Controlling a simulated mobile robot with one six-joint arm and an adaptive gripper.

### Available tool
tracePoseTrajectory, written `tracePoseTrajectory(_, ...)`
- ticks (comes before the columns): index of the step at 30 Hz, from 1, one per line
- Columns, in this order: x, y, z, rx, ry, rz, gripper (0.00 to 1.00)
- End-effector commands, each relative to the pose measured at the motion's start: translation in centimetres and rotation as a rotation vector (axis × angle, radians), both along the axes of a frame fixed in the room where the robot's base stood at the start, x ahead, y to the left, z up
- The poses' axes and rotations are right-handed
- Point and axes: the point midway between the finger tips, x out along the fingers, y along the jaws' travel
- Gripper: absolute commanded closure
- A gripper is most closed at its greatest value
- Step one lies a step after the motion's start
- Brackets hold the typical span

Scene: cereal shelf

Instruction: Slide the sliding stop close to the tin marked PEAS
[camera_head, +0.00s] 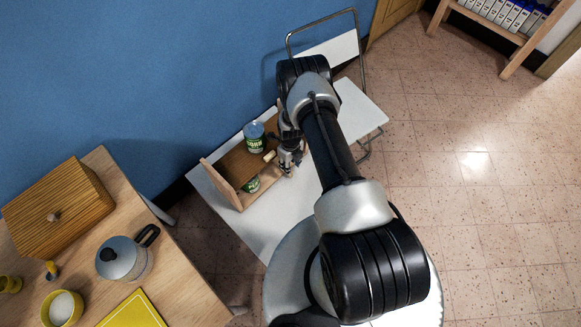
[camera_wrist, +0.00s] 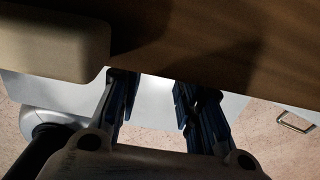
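A wooden shelf unit (camera_head: 228,189) stands on a white table against the blue wall. A tin (camera_head: 254,137) with a green label that seems to read CORN sits on its upper board. A second tin (camera_head: 251,184) with a green and white label is partly hidden below; I cannot read its marking. A pale rounded piece (camera_head: 269,156), which looks like the sliding stop's handle, sticks out at the front and probably shows large in the wrist view (camera_wrist: 52,42). My gripper (camera_head: 289,158) is beside it, to the right. Its fingers (camera_wrist: 152,88) are apart with nothing between them.
The white table (camera_head: 262,222) is bare in front of the shelf. A metal-framed chair (camera_head: 357,105) stands behind my arm.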

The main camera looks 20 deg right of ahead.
Motion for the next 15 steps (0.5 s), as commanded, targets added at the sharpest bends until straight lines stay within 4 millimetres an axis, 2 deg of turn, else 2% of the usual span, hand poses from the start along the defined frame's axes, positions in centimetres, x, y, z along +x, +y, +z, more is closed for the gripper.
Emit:
tracePoseTrajectory(1,0.2,0.0,1.4,-0.001,-0.004,0.000,0.67)
tracePoseTrajectory(6,0.1,0.0,5.0,0.000,-0.002,0.000,0.67)
tracePoseTrajectory(9,0.1,0.0,6.6,-0.001,-0.004,0.000,0.67)
tracePoseTrajectory(15,0.0,0.0,8.2,-0.001,-0.001,0.000,0.67)
